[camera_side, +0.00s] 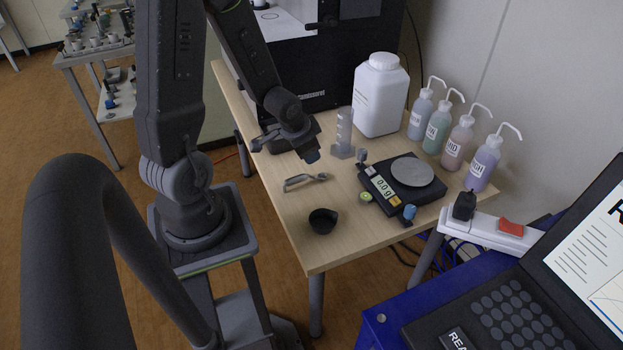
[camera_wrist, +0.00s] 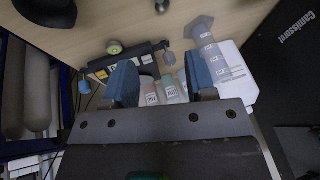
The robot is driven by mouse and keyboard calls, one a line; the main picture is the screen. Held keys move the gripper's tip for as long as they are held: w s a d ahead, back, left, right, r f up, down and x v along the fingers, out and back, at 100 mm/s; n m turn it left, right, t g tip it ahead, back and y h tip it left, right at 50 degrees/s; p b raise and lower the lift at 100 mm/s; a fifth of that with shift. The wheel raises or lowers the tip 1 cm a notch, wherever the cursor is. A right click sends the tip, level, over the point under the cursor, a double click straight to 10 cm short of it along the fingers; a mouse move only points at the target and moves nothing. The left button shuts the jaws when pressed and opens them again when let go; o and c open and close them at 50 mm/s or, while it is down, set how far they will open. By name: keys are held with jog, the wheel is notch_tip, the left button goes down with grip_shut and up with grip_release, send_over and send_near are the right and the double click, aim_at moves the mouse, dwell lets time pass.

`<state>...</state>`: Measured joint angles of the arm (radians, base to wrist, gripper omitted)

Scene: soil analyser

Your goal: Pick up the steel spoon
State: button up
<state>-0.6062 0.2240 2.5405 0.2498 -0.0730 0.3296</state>
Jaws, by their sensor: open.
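The steel spoon (camera_side: 305,181) lies flat on the wooden table in the side view, left of the balance. My gripper (camera_side: 312,157) hangs above the table, just behind the spoon in the picture, apart from it and empty. In the wrist view my gripper (camera_wrist: 162,80) shows two blue fingertips spread wide with nothing held between them. I cannot clearly make out the spoon in the wrist view; a small greyish piece at the top edge may be part of it.
A black balance (camera_side: 402,184) stands right of the spoon, a dark cup (camera_side: 323,221) in front. A measuring cylinder (camera_side: 343,134) and white jug (camera_side: 381,95) stand behind. Several wash bottles (camera_side: 485,163) line the right.

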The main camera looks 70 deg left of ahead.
send_over(300, 177)
jog(key=s+d, duration=0.1)
jog(key=s, duration=0.2)
notch_tip(300, 177, down, 7)
jog(key=shift+w+d+x, duration=0.1)
jog(key=shift+x, duration=1.8)
jog(key=shift+w+d+x, duration=0.1)
jog(key=shift+w+x, duration=0.05)
jog(key=shift+x, duration=1.8)
grip_shut()
